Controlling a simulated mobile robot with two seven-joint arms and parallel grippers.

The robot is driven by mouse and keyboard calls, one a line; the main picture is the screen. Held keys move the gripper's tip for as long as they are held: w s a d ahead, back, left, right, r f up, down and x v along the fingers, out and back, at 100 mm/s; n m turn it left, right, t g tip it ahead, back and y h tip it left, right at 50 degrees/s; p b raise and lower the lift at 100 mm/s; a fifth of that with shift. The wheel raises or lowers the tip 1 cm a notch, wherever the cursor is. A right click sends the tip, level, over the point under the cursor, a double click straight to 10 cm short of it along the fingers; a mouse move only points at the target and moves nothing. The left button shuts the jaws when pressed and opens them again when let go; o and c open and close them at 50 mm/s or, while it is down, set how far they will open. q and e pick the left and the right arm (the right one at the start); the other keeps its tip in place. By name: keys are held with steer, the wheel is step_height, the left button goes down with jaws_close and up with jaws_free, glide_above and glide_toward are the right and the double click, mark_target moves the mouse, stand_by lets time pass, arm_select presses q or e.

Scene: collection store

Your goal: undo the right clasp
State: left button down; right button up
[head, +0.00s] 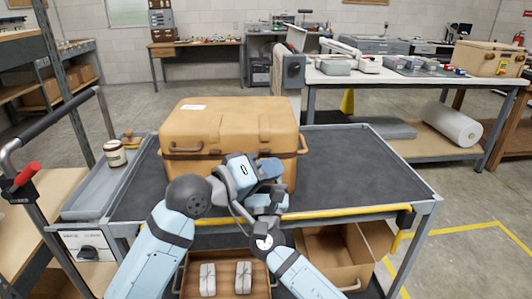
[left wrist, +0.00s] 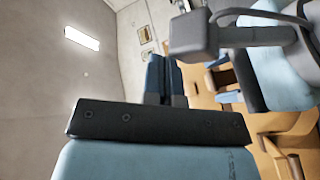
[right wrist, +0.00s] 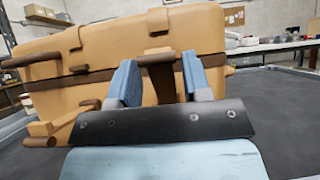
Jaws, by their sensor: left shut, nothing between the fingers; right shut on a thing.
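The large tan case (head: 215,125) stands on the cart with its lid down. It also fills much of the right wrist view (right wrist: 110,90). My right gripper (right wrist: 160,85) is shut on the brown right clasp (right wrist: 161,78) at the case front, one blue finger on each side of it. In the head view my two hands overlap and hide this clasp. My left gripper (head: 243,166) is in front of the case, beside the right hand. In the left wrist view its blue fingers (left wrist: 163,80) are together and empty.
The cart top (head: 345,160) is bare to the right of the case. A jar (head: 115,153) stands in the left side tray. A yellow bar (head: 345,212) runs along the cart's front. Below are an open box (head: 335,260) and a tray with two wrapped items (head: 243,278).

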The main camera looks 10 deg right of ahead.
arm_select(q)
steer(key=w+d+r+m+g+y, duration=0.2)
steer(key=w+d+r+g+y, duration=0.15)
steer(key=d+y, duration=0.2)
steer(key=w+a+r+n+y, duration=0.2)
steer(key=w+a+r+y, duration=0.1)
steer(key=a+r+y, duration=0.45)
steer(key=w+f, duration=0.1)
steer(key=f, duration=0.2)
steer(key=w+d+f+y, duration=0.1)
steer(key=f, duration=0.2)
steer(key=w+d+f+y, duration=0.1)
steer(key=f, duration=0.2)
steer(key=shift+w, duration=0.4)
steer(key=shift+s+f, duration=0.25)
steer(key=shift+f, duration=0.35)
steer(key=shift+s+f, duration=0.2)
steer(key=shift+f, duration=0.4)
steer(key=shift+s+f, duration=0.3)
steer(key=shift+f, duration=0.3)
steer(key=shift+f, duration=0.15)
steer(key=shift+s+a+f+t, duration=0.1)
steer(key=shift+s+f+t, duration=0.25)
steer(key=shift+s+f, duration=0.1)
